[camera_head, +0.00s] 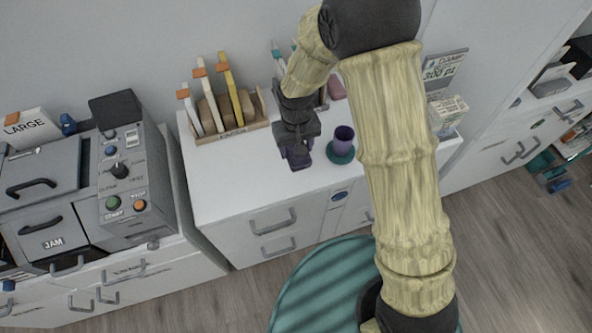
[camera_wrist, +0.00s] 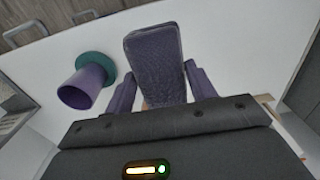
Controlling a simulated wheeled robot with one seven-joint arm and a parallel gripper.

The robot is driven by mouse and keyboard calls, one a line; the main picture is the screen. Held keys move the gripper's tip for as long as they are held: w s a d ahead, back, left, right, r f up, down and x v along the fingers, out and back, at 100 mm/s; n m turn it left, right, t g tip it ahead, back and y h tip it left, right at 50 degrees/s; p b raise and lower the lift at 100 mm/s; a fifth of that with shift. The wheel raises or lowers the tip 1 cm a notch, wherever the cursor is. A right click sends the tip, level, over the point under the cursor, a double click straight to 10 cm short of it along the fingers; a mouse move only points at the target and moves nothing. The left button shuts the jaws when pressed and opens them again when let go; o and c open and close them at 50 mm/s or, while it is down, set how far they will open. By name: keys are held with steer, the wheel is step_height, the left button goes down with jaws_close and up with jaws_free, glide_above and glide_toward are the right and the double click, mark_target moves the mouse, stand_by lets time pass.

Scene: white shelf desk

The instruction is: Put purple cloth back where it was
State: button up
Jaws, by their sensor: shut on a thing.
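The purple cloth (camera_wrist: 154,62) is a dark purple folded block. It stands between the two purple fingers of my gripper (camera_wrist: 158,88) in the wrist view, and the fingers are shut on it. In the head view my gripper (camera_head: 297,150) points down over the white desk top, just left of a purple cup. Most of the cloth (camera_head: 299,160) is hidden by the gripper there. I cannot tell whether the cloth touches the desk top.
A purple cup (camera_head: 343,138) stands on a green round coaster (camera_head: 340,155) close to the right of my gripper. A wooden rack (camera_head: 232,133) with upright boards is at the back left. A pink item (camera_head: 337,89) lies behind. The desk's front left top (camera_head: 230,185) is clear.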

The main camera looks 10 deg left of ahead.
mark_target(296, 159)
step_height(296, 159, down, 6)
steer(key=shift+f, duration=0.15)
steer(key=shift+w, duration=0.1)
steer(key=shift+f, duration=0.3)
step_height(296, 159, down, 2)
steer(key=shift+f+p, duration=0.15)
steer(key=shift+p, duration=0.15)
steer(key=shift+f, duration=0.4)
steer(key=shift+a+f, duration=0.1)
steer(key=shift+f, duration=0.1)
steer(key=o, duration=1)
